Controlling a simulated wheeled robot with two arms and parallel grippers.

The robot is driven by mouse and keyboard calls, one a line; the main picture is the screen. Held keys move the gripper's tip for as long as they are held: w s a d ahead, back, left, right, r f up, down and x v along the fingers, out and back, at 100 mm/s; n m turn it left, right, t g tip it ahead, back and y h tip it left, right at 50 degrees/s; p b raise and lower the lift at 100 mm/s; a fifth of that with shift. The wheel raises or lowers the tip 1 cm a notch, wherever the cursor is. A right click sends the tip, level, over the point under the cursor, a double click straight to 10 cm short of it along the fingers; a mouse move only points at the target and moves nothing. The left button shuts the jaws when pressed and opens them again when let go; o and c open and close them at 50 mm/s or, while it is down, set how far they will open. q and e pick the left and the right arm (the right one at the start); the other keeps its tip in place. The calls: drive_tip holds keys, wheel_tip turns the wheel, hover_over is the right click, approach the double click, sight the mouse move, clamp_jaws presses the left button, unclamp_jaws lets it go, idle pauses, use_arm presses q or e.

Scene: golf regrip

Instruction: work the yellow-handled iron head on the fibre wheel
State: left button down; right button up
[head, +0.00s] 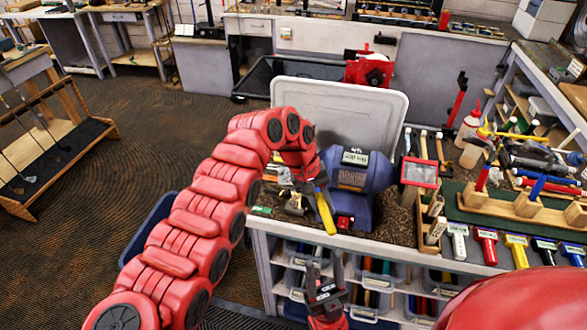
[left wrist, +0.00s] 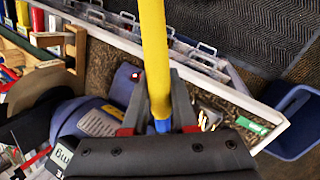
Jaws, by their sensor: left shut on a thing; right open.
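My left gripper (head: 318,184) is shut on the yellow handle (head: 326,213), just left of the blue bench machine (head: 372,176). In the left wrist view the yellow handle (left wrist: 154,50) runs from the top edge down between the fingers of the left gripper (left wrist: 158,112), with a short blue piece at its lower end. I cannot make out the iron head. A tan-brown round piece (left wrist: 38,88), possibly the fibre wheel, shows beside the blue machine. I cannot tell any contact. My right gripper (head: 325,286) is open and empty, low in front of the bench.
A pale upright panel (head: 340,105) stands behind the machine. Small tools and a green block (left wrist: 252,126) lie on the bench near the handle. A tool rack (head: 515,208) and several coloured-handled tools fill the right side. A blue bin (head: 150,228) stands on the floor at left.

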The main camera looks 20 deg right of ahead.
use_arm(q)
drive_tip(key=shift+w+a, duration=0.15)
drive_tip(key=shift+s+d, duration=0.25)
drive_tip(key=shift+d, duration=0.1)
idle(0.7)
drive_tip(key=shift+w+a, duration=0.1)
drive_tip(key=shift+a, duration=0.2)
drive_tip(key=shift+s+a+f, duration=0.1)
drive_tip(key=shift+s+a, duration=0.2)
drive_tip(key=shift+s, duration=0.15)
drive_tip(key=shift+s+a+b, duration=0.3)
drive_tip(key=shift+s, duration=0.2)
drive_tip(key=shift+s+a+b, duration=0.25)
drive_tip(key=shift+s, duration=0.25)
